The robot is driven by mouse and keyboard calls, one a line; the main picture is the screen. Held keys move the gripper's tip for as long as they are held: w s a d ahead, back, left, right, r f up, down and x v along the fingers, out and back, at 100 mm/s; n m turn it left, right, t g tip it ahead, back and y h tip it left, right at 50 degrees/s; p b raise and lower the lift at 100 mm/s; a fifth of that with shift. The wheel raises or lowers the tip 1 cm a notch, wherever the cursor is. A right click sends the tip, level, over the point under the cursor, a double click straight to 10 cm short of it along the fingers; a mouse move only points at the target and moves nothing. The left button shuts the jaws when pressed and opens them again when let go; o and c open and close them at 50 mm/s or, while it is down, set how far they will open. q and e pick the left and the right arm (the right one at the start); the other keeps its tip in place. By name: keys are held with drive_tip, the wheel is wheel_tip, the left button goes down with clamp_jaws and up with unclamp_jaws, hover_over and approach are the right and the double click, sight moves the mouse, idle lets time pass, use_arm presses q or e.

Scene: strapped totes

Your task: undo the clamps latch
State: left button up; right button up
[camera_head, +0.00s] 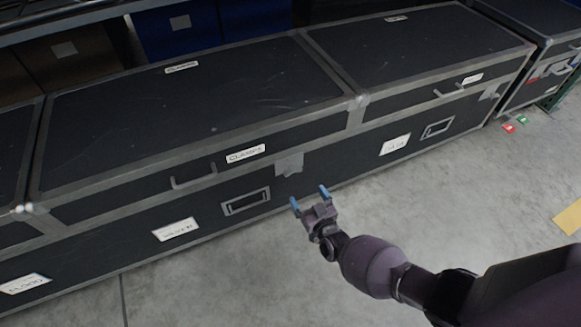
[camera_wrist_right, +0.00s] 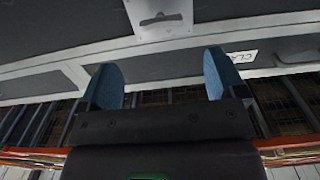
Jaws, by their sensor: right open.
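The clamps case (camera_head: 110,190) is a black case with grey edging, and its front label (camera_head: 246,153) seems to read "CLAMPS". A grey latch plate (camera_head: 289,163) sits on its front, right of that label. In the right wrist view the plate (camera_wrist_right: 160,18) shows at the top with a dark slot in it. Part of a "CLA" label (camera_wrist_right: 242,57) shows beside the right finger. My right gripper (camera_head: 310,197) has blue fingertips and is open and empty, in front of the latch and apart from it. My left gripper is not in view.
A similar black case (camera_head: 430,50) adjoins on the right, with another dark case (camera_head: 550,30) beyond. A handle (camera_head: 194,178) and a recessed grip (camera_head: 246,201) are on the clamps case front. The grey floor (camera_head: 210,285) in front is clear. Blue bins (camera_head: 180,28) stand behind.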

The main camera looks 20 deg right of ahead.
sight(294, 171)
drive_tip(key=w+b, duration=0.3)
drive_tip(key=w, duration=0.7)
drive_tip(key=shift+w+a, duration=0.1)
drive_tip(key=shift+a, duration=0.1)
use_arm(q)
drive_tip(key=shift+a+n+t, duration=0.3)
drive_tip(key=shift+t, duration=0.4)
use_arm(e)
drive_tip(key=shift+w+r, duration=0.15)
drive_tip(key=shift+w, duration=0.1)
drive_tip(key=c, duration=0.9)
